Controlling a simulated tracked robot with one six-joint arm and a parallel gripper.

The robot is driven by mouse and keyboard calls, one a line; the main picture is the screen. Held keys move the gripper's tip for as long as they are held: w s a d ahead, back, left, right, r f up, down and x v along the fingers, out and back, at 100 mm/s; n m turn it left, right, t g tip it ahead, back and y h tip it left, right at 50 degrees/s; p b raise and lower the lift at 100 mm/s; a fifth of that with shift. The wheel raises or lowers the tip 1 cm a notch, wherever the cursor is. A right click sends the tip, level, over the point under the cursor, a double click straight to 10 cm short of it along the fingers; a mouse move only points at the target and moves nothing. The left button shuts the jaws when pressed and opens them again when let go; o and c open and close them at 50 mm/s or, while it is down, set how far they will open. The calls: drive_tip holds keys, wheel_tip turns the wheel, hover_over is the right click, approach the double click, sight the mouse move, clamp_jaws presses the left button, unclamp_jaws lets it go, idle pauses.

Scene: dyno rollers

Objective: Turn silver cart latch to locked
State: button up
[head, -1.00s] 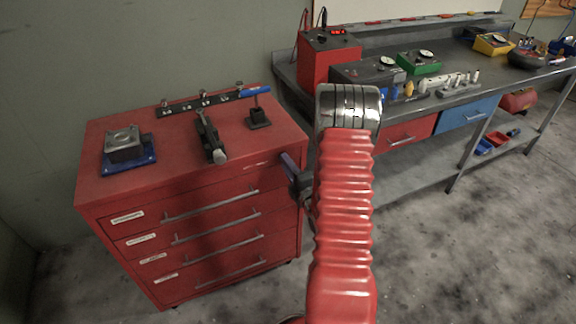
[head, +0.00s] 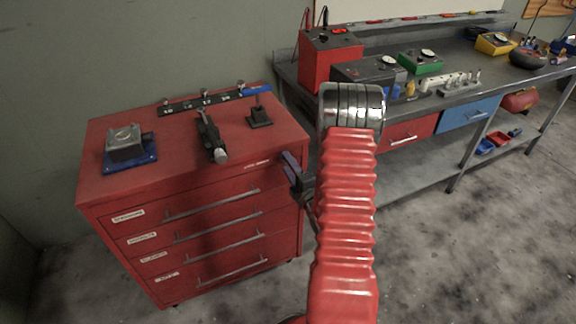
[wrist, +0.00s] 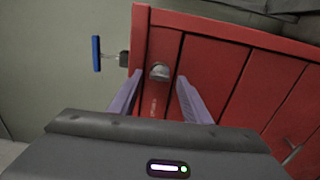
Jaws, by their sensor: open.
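The silver latch (wrist: 160,72) is a small rounded metal knob on the red cart's front, near its top edge, in the wrist view. My gripper (wrist: 160,78) is open, with one pale purple finger on each side of the knob. The fingertips are close to the cart front; whether they touch the knob, I cannot tell. In the head view my gripper (head: 291,170) is at the upper right corner of the red cart (head: 215,178), partly behind my arm. I cannot make out the latch there. Its locked or unlocked position is unclear.
On the cart top are a silver block on a blue base (head: 127,147), a black clamp (head: 210,137) and a blue-handled lever (head: 257,91). A grey workbench (head: 440,100) with boxes and tools stands to the right. Grey floor (head: 440,240) is clear in front.

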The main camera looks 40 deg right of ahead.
drive_tip(key=v, duration=1.3)
drive_tip(key=shift+a, duration=0.1)
drive_tip(key=s+f+m+g+y, duration=0.2)
drive_tip(key=s+f+m+g, duration=0.6)
drive_tip(key=f+m+g, duration=0.45)
drive_tip(key=s+a+r+m+y, duration=0.2)
drive_tip(key=s+a+r+y, duration=0.1)
drive_tip(key=a+r, duration=2.9)
wheel_tip(320, 180, up, 3)
drive_tip(key=shift+s+a+f+t, duration=0.1)
drive_tip(key=shift+s+a+t, duration=0.05)
drive_tip(key=shift+a+t, duration=0.15)
